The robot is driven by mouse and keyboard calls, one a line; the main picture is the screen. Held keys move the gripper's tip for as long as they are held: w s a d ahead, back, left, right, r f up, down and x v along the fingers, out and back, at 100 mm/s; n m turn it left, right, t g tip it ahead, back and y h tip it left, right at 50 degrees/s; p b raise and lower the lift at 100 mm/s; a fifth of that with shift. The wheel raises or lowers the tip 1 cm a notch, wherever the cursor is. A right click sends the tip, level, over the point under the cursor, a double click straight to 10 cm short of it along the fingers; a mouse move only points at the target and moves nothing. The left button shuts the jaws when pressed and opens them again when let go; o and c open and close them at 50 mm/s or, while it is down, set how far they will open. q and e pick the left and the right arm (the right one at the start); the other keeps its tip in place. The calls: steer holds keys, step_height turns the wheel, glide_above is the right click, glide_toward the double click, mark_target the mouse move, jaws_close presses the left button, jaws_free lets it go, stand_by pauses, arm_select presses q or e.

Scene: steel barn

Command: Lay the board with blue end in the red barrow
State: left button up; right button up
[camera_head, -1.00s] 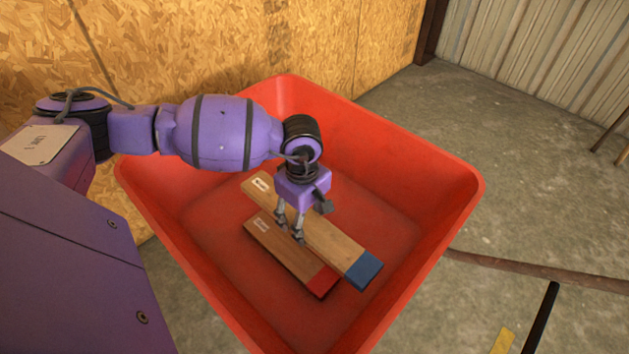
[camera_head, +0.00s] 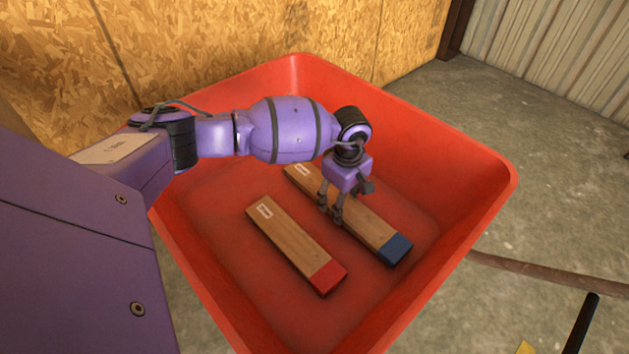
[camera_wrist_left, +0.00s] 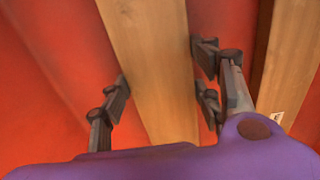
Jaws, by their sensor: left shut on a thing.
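The board with blue end (camera_head: 367,224) is plain wood with a dark blue tip and lies low inside the red barrow (camera_head: 440,130). My left gripper (camera_head: 331,215) reaches down over its middle, shut on it with a finger at each long side. In the left wrist view the board (camera_wrist_left: 150,60) runs between the fingers of the gripper (camera_wrist_left: 165,95). I cannot tell whether the board touches the barrow floor. My right gripper is not in view.
A similar board with a red end (camera_head: 293,245) lies on the barrow floor to the left, roughly parallel, with a gap between. Wooden panels (camera_head: 200,50) stand behind the barrow. Bare barrow floor shows around both boards.

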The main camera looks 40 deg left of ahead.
arm_select(q)
steer(key=shift+w+f, duration=0.1)
steer(key=shift+f, duration=0.3)
steer(key=shift+r, duration=0.15)
steer(key=shift+f, duration=0.2)
steer(key=o, duration=1.4)
steer(key=shift+o, duration=0.2)
steer(key=shift+r, duration=0.1)
step_height(320, 180, up, 12)
steer(key=p, duration=0.4)
steer(key=shift+r, duration=0.1)
